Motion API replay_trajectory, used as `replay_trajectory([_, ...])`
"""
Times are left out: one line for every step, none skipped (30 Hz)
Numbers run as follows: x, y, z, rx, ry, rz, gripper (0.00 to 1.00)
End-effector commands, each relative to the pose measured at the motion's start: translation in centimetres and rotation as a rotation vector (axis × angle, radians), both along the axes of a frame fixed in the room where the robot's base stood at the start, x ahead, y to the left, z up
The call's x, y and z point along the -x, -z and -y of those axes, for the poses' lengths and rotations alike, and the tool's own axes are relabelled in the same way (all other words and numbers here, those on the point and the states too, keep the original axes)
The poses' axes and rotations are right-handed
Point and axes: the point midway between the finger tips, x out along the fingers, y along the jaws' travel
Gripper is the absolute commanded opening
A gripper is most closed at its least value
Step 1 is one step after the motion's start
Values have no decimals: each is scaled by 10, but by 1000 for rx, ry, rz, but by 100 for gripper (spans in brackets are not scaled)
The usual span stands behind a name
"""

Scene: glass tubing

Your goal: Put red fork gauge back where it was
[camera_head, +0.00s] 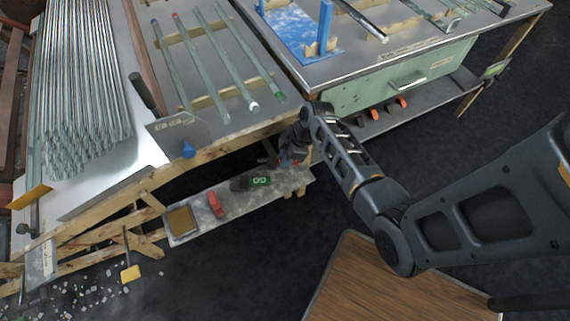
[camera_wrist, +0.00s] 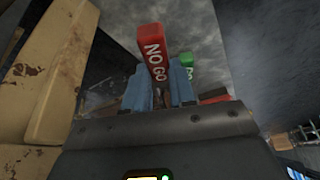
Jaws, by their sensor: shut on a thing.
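The red fork gauge (camera_wrist: 153,48), marked "NO GO", stands between the two blue fingertips of my gripper (camera_wrist: 160,85) in the wrist view. My gripper is shut on it. In the head view my gripper (camera_head: 284,160) is low beside the table edge, over the right end of the lower shelf (camera_head: 200,230). The red gauge is too small and covered to make out clearly there. A green fork gauge (camera_head: 250,182) lies on that shelf, left of my gripper. It also shows in the wrist view (camera_wrist: 187,61), behind and right of the red gauge.
A red object (camera_head: 215,204) and a brown-topped tray (camera_head: 181,221) lie further left on the shelf. A pale wooden post (camera_wrist: 60,90) stands close left of my gripper. The table above (camera_head: 215,140) carries glass tubes. A green drawer cabinet (camera_head: 400,78) is at the right.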

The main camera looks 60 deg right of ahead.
Motion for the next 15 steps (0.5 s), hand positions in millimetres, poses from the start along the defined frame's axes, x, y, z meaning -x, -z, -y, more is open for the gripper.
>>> replay_trajectory([0,4,0,-2,1,0,0])
replay_trajectory([0,5,0,-1,1,1,0])
replay_trajectory([-1,7,0,0,1,1,0])
replay_trajectory([-1,10,0,0,1,1,0])
replay_trajectory([0,13,0,-1,2,0,0])
replay_trajectory([0,19,0,-1,1,-1,0])
replay_trajectory([0,23,0,-1,1,-1,0])
replay_trajectory([0,28,0,-1,1,-1,0])
replay_trajectory([0,33,0,-2,2,-2,0])
replay_trajectory([0,36,0,-1,2,0,0])
replay_trajectory([0,39,0,-1,1,-1,0])
replay_trajectory([0,41,0,0,1,0,0])
replay_trajectory([-1,42,0,-1,0,1,0])
replay_trajectory([-1,43,0,0,0,1,0])
replay_trajectory([-1,43,0,0,0,1,0])
